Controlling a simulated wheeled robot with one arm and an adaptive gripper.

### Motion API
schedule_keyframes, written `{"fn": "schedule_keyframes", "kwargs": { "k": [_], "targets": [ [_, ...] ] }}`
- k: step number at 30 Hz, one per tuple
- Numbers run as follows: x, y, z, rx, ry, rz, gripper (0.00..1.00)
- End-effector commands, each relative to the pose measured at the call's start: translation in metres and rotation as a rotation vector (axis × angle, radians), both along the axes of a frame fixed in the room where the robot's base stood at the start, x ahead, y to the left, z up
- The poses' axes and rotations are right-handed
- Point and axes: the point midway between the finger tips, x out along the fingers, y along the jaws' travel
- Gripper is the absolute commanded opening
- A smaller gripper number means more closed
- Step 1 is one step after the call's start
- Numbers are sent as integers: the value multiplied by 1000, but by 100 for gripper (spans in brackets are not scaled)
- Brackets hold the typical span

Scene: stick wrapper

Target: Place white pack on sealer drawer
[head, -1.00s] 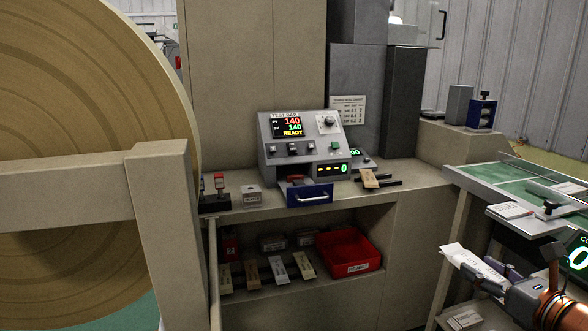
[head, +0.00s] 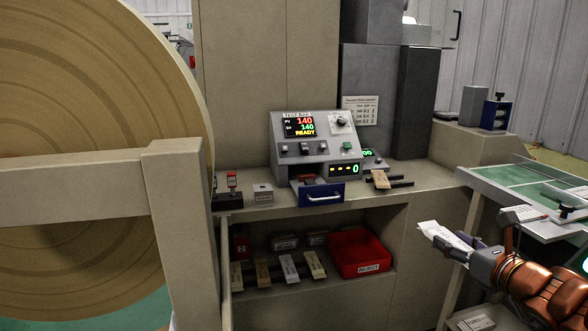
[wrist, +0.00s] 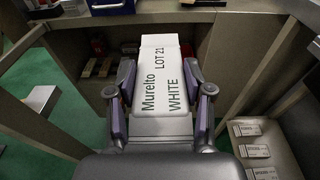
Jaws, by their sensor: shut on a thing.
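The white pack (head: 440,236) is in my gripper (head: 462,247) at the lower right of the head view. In the wrist view the pack (wrist: 160,75) reads "Murelto LOT 21 WHITE" and sticks out forward between the two fingers of my gripper (wrist: 160,100). The gripper is shut on its sides. The sealer (head: 312,145) stands on the bench, its display reading 140 and READY. Its blue-fronted drawer (head: 318,194) with a pale handle is at the sealer's lower front. The pack is apart from the drawer, to its right and nearer to me.
A red reject bin (head: 360,252) and several sample sticks (head: 289,267) are on the shelf below the bench. A large roll (head: 90,100) and its frame (head: 180,230) fill the left. A green-topped table (head: 500,185) is at the right.

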Motion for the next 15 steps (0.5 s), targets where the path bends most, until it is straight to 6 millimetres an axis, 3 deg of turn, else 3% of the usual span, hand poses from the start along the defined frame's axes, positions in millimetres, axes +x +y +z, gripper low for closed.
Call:
{"fn": "schedule_keyframes", "kwargs": {
  "k": [15],
  "targets": [
    [78,71,-35,3,5,22,32]
  ]
}}
